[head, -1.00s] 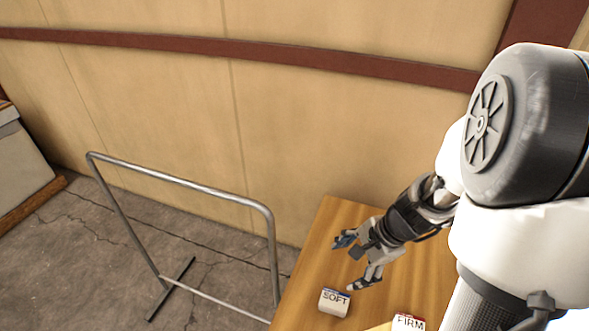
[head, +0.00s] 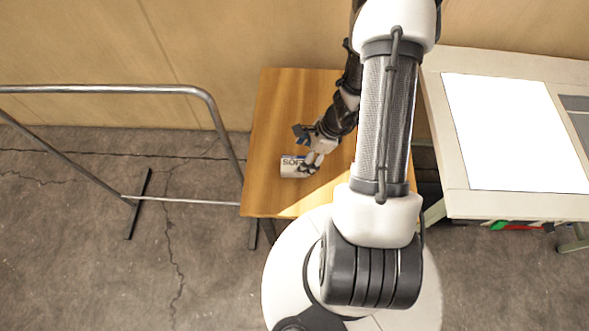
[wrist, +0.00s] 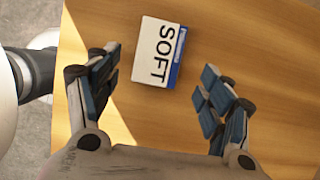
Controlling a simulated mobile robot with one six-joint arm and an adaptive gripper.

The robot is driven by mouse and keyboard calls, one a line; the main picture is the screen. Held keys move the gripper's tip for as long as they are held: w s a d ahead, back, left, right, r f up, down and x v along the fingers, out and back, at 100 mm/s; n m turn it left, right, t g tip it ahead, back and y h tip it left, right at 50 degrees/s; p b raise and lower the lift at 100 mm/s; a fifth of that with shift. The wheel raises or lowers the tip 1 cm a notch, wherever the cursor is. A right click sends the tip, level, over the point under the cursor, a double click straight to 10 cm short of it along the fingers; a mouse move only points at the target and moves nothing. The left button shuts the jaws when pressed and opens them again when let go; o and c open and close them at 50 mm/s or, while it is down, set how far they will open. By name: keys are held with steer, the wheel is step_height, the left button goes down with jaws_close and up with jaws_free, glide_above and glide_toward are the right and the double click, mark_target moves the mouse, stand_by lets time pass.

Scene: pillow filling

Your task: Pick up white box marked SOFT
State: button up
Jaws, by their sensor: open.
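The white box marked SOFT (head: 289,167) lies on the wooden table, its right part hidden by a finger in the head view. In the wrist view the SOFT box (wrist: 155,51) shows its black lettering and a blue edge on one side. My gripper (head: 308,152) is above the table at the box. In the wrist view my gripper (wrist: 160,82) is open and empty, with its two blue-padded fingers on either side of the box's near part. Whether a finger touches the box cannot be told.
The wooden table (head: 272,105) has bare room around the box. A metal rail frame (head: 110,89) stands at its left. A pale table (head: 440,110) with a white sheet (head: 505,130) is on the right. A tan wall (head: 200,60) is behind.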

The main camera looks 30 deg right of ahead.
mark_target(297, 164)
steer(key=b+x, duration=0.3)
steer(key=x, duration=0.3)
steer(key=shift+a+f, duration=0.15)
steer(key=shift+f, duration=0.2)
steer(key=shift+c, duration=0.5)
steer(key=c, duration=1.1)
